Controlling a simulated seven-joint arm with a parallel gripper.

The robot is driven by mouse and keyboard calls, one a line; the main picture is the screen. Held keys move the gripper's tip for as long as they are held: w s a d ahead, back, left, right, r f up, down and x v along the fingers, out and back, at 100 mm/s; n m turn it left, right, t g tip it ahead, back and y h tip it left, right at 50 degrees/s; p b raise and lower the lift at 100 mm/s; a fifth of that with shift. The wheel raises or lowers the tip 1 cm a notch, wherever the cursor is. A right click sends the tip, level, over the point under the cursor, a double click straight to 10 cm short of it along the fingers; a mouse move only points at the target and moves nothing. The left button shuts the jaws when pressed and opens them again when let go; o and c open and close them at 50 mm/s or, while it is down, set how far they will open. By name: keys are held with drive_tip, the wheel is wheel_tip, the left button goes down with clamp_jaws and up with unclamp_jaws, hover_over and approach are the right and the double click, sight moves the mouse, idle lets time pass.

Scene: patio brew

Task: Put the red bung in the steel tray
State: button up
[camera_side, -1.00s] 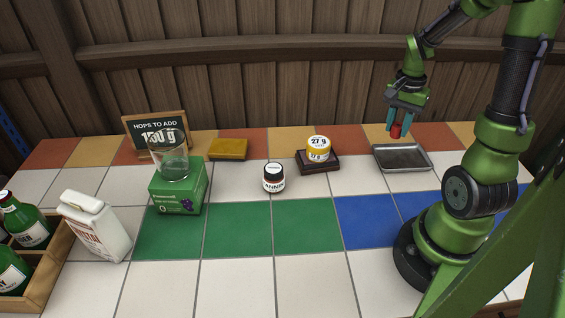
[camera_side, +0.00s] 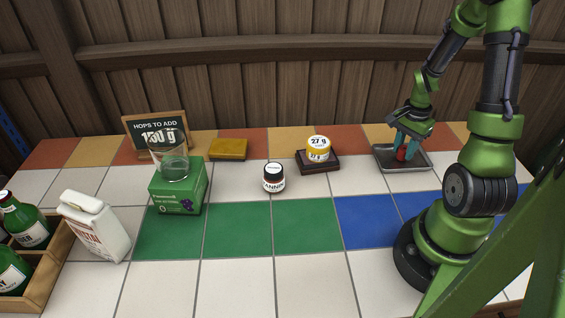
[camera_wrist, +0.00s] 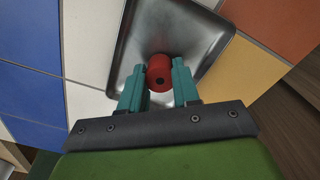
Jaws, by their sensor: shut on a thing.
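The red bung (camera_side: 401,154) is between the teal fingertips of my gripper (camera_side: 407,146), which is shut on it. The steel tray (camera_side: 381,158) lies at the back right of the tiled table. In the side view the bung is low, inside the outline of the tray. I cannot tell whether the bung touches the tray floor.
A yellow-labelled jar (camera_side: 318,149) on a dark block (camera_side: 318,166) stands left of the tray. A small jar (camera_side: 273,178), a green box (camera_side: 178,190) with a glass (camera_side: 171,160) on top, and a white carton (camera_side: 94,226) stand further left.

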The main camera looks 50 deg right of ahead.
sight(405, 148)
drive_tip(key=shift+f, duration=0.15)
drive_tip(key=o, duration=1)
drive_tip(key=shift+o, duration=0.2)
wheel_tip(405, 148, up, 12)
drive_tip(key=w+a+r+n+t, duration=0.2)
drive_tip(key=w+a+r+n, duration=0.15)
drive_tip(key=a, duration=0.35)
drive_tip(key=w+a+r+n+t, duration=0.2)
drive_tip(key=w+a+r+n, duration=0.15)
drive_tip(key=a, duration=0.35)
drive_tip(key=s+a+r+n+t+y, duration=0.1)
drive_tip(key=a+r+n, duration=0.1)
drive_tip(key=a+n, duration=0.2)
drive_tip(key=s+a+r+n+t+y, duration=0.1)
drive_tip(key=a+n, duration=0.4)
drive_tip(key=a, duration=0.5)
drive_tip(key=shift+s+r+t, duration=0.3)
drive_tip(key=shift+r+t, duration=0.25)
drive_tip(key=shift+t, duration=0.05)
